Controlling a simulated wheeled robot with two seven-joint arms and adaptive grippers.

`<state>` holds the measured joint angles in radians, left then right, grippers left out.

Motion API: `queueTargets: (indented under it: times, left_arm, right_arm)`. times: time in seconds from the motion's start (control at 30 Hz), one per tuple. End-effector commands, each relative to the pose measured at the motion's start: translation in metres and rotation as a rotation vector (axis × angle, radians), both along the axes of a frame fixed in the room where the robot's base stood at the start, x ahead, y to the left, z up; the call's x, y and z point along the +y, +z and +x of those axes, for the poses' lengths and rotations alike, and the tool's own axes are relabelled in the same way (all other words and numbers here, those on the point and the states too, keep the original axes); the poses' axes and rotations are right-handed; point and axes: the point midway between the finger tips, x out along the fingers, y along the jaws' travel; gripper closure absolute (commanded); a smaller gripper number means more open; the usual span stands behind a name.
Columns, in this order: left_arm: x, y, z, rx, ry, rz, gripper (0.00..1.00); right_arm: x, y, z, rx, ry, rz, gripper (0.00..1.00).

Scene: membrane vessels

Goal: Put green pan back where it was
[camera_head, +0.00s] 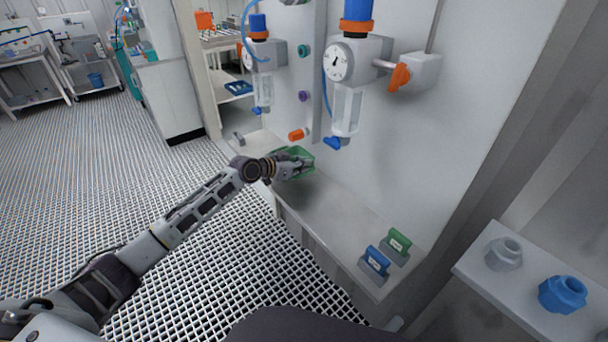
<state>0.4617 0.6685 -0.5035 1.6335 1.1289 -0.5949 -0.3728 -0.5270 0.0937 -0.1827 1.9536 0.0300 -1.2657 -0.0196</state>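The green pan (301,153) is a small translucent green tray at the wall side of the grey ledge (335,212), below the filter housings. My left gripper (298,168) reaches in from the left and is at the pan's near side, with its fingers overlapping the pan's edge. The fingers look closed on that edge, and they hide part of the pan. I cannot tell whether the pan rests on the ledge or is held just above it. My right gripper is not in view.
A green-labelled holder (397,244) and a blue-labelled holder (375,262) stand at the ledge's near end. A gauge vessel (347,75) with a blue valve (333,143) hangs above the ledge. The ledge between pan and holders is clear. A blue nut (562,293) sits on the right shelf.

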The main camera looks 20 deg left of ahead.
Motion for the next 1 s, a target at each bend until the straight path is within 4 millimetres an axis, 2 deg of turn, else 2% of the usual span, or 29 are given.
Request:
queueTargets:
  times: [0.2, 0.37, 0.6, 1.0]
  left_arm:
    - [0.0, 0.002, 0.0, -0.004, 0.001, -0.001, 1.0]
    - [0.0, -0.007, 0.0, -0.003, 0.001, -0.001, 1.0]
    - [0.0, -0.032, 0.0, -0.002, 0.0, -0.002, 1.0]
    - [-0.002, -0.036, 0.004, -0.004, 0.001, -0.001, 1.0]
  right_arm:
    - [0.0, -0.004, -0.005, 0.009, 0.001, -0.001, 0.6]
    - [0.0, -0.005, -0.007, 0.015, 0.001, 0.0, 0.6]
    - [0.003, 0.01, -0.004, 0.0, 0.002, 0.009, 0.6]
    - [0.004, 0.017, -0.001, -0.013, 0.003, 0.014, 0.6]
